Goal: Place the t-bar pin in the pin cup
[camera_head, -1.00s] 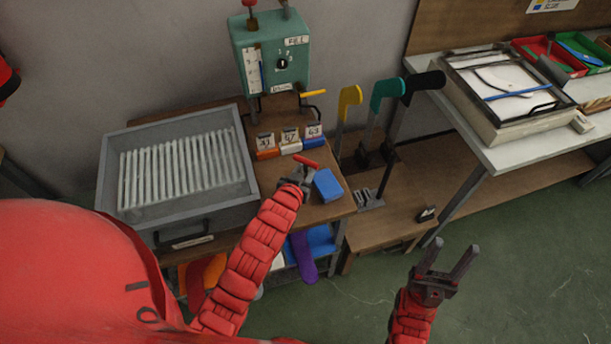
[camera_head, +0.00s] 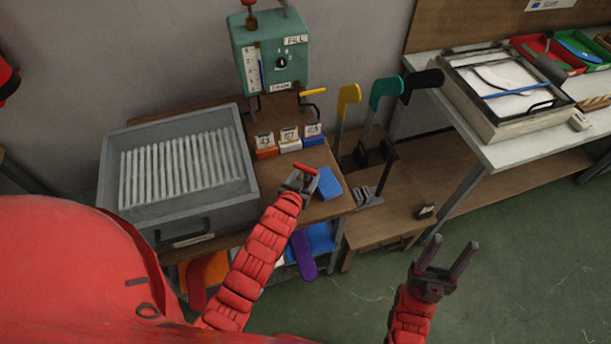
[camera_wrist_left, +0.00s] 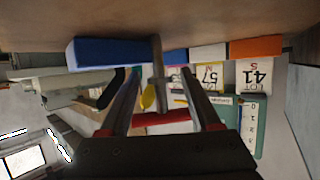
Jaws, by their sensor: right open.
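The t-bar pin's red crossbar (camera_head: 305,169) is at the tips of my left gripper (camera_head: 299,182), over the front right of the wooden bench. In the left wrist view, the red bar (camera_wrist_left: 162,119) spans between the two fingers of the left gripper (camera_wrist_left: 165,100), and a grey shaft runs from it toward the bench top. I cannot tell whether the shaft touches the bench. My right gripper (camera_head: 444,262) is open and empty above the floor at the lower right. I cannot clearly make out the pin cup; a small dark labelled item (camera_head: 425,211) sits on the low bench.
A blue block (camera_head: 328,184) lies just right of the left gripper. Numbered lot blocks (camera_head: 289,145) stand behind it. A grey ribbed tray (camera_head: 111,160) fills the bench's left.

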